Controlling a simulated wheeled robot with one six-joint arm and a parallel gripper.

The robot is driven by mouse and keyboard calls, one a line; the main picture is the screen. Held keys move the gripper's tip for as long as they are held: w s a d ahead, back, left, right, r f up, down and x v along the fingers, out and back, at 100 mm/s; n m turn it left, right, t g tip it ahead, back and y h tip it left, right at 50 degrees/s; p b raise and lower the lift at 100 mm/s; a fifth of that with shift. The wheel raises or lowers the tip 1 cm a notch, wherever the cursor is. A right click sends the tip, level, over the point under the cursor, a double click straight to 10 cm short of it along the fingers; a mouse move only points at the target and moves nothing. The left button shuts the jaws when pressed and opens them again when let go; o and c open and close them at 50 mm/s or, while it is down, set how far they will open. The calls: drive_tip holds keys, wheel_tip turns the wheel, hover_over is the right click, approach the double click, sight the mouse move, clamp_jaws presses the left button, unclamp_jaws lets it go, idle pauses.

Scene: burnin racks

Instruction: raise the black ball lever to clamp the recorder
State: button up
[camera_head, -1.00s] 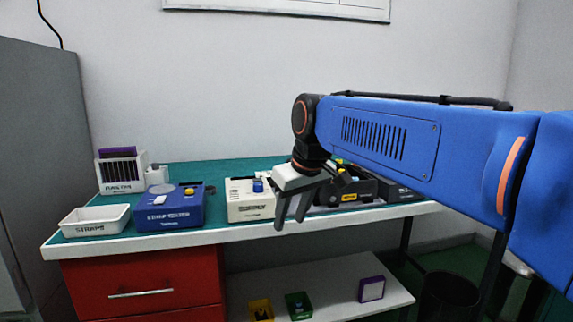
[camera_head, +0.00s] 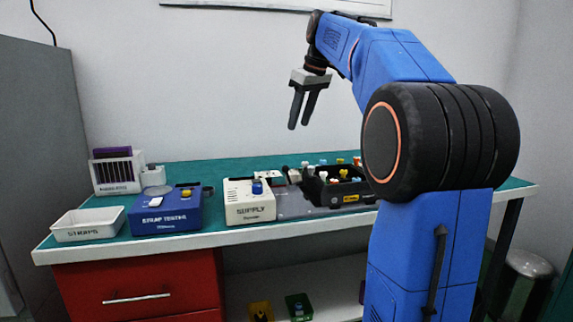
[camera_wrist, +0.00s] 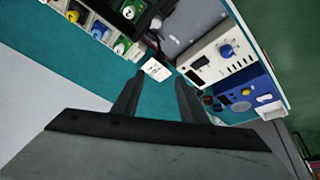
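My gripper (camera_head: 299,126) is raised high above the back of the bench, fingers pointing down. In the wrist view its two fingers (camera_wrist: 156,92) are apart with nothing between them. I cannot tell the lever's position or pick out the recorder for certain.
The white supply box (camera_head: 249,211) has a blue knob. Left of it are the blue strap tester (camera_head: 167,221), a white tray (camera_head: 88,233) and a rack (camera_head: 117,187). The black tray (camera_head: 340,193) of coloured parts is to the right. A white card (camera_wrist: 155,69) lies on the green bench top.

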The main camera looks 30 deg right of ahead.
sight(287, 167)
drive_tip(key=x, duration=1.7)
drive_tip(key=shift+f, duration=0.15)
drive_tip(key=shift+c, duration=0.3)
clamp_jaws()
